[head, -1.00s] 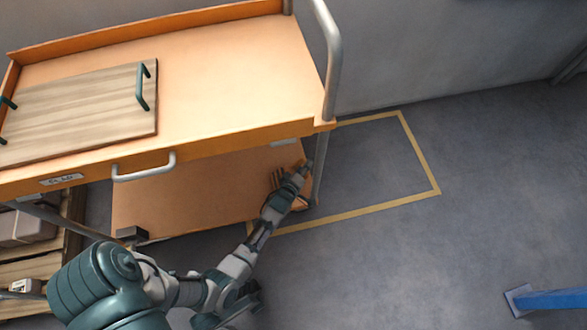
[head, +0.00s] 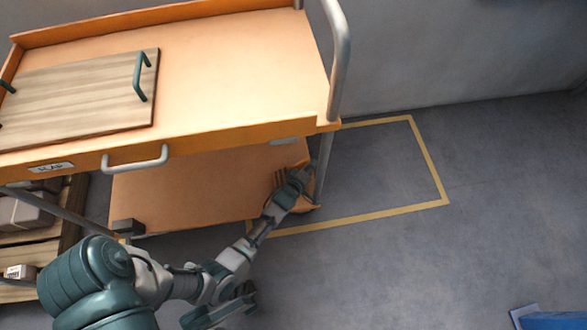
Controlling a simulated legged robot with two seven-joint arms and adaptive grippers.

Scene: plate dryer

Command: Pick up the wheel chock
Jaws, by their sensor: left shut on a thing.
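The wheel chock (head: 308,205) appears as an orange ribbed piece at the right end of the cart's lower shelf, by the leg. My left gripper (head: 301,178) is over it and shut on it, with orange showing on both sides of the fingers. The hand and wrist hide much of the chock, and its colour blends with the shelf. I cannot tell whether it is clear of the floor.
The orange cart (head: 230,80) has a silver handle (head: 338,60) and carries a wooden panel (head: 85,95). Yellow floor tape (head: 430,165) marks open floor at right. A blue object (head: 550,320) lies bottom right. Boxes (head: 22,215) sit on a wooden rack at left.

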